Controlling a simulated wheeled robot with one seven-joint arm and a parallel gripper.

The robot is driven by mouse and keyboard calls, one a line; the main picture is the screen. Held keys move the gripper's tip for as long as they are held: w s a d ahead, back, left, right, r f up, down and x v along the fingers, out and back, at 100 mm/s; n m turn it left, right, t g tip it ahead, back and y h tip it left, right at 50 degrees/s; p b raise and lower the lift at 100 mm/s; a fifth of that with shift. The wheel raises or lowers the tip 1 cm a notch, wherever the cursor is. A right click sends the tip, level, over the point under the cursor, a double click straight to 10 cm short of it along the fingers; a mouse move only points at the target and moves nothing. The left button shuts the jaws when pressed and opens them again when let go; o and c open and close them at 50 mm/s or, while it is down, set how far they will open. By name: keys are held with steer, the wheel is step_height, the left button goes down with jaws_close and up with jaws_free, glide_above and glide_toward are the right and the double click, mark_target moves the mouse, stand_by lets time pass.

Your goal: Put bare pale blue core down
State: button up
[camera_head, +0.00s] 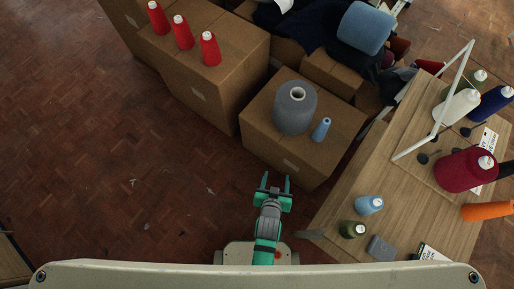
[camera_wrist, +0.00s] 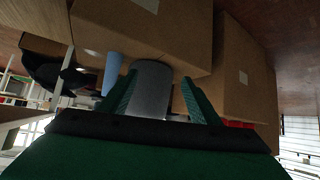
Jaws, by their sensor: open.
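The bare pale blue core (camera_head: 321,129) stands upright on top of a cardboard box (camera_head: 262,130), just right of a large grey yarn cone (camera_head: 294,112). My gripper (camera_head: 276,182) is open and empty, in front of that box and apart from the core. In the wrist view the core (camera_wrist: 111,74) shows beside the left finger and the grey cone (camera_wrist: 150,90) shows between the two open fingers.
Several red cones stand on the box (camera_head: 165,62) at the back left. The wooden table (camera_head: 330,195) at right holds a light blue spool (camera_head: 369,204), an olive spool (camera_head: 352,229), a crimson cone (camera_head: 465,172) and a white frame (camera_head: 442,100).

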steer(key=s+a+r+t, duration=0.1)
steer(key=s+r, duration=0.3)
steer(key=r, duration=0.4)
steer(key=s+a+r+n+t+y, duration=0.1)
steer(key=s+a+r+t, duration=0.1)
steer(key=s+a+r, duration=0.2)
steer(key=s+a+r+n+t+y, duration=0.1)
steer(key=s+r, duration=0.4)
steer(key=r, duration=0.6)
steer(key=shift+s+a+r+t, duration=0.15)
steer(key=shift+a+r+t, duration=0.2)
steer(key=shift+a+t, duration=0.3)
steer(key=shift+s+r, duration=0.1)
steer(key=shift+r, duration=0.25)
steer(key=shift+c, duration=0.6)
steer(key=n+g+h, duration=0.3)
steer(key=n+h, duration=0.6)
steer(key=n, duration=2)
glide_toward(325, 124)
steer(key=w+d+f, duration=0.1)
steer(key=x, duration=0.5)
steer(key=shift+w+d, duration=0.15)
steer(key=x, duration=0.5)
steer(key=shift+w+a+r, duration=0.15)
steer(key=shift+a+r, duration=0.05)
steer(key=shift+a, duration=0.05)
steer(key=shift+d, duration=0.1)
